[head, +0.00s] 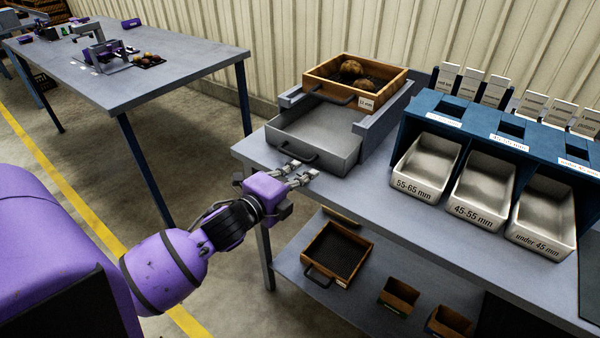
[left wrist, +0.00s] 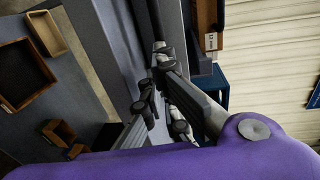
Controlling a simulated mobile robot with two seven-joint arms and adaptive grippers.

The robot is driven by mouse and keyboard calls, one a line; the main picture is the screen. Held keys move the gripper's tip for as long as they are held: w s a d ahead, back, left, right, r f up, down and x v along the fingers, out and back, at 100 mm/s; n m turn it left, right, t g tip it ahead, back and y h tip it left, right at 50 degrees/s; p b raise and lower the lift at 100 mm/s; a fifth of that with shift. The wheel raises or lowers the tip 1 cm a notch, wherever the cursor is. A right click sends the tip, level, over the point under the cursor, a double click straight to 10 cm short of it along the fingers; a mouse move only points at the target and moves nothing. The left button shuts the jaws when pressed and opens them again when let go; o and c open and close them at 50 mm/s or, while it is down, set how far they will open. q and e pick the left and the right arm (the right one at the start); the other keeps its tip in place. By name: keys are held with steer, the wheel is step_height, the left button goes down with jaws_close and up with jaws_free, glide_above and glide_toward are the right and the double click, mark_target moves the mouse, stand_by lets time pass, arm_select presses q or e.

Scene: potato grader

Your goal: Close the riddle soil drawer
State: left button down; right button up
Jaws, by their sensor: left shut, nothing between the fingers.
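The grey soil drawer (head: 315,137) juts out from the riddle stand (head: 380,128), under the wooden riddle tray (head: 345,80) that holds a few potatoes. The drawer looks empty and has a dark bar handle (head: 297,156) on its front. My left gripper (head: 308,174) is shut and empty, just in front of the drawer's handle and low over the bench edge. Whether it touches the handle I cannot tell. The left wrist view shows the fingers (left wrist: 158,90) close to a grey metal face. My right gripper is not in view.
Metal bins (head: 426,168) marked by size stand under a blue rack (head: 480,130) at the right. A lower shelf (head: 350,290) holds a wooden sieve (head: 337,252) and small boxes (head: 399,295). Another table (head: 130,80) stands at the back left, with open floor between.

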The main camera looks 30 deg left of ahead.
mark_target(318, 157)
arm_select(q)
steer(key=w, duration=1)
steer(key=shift+d, duration=0.35)
steer(key=shift+s, duration=0.1)
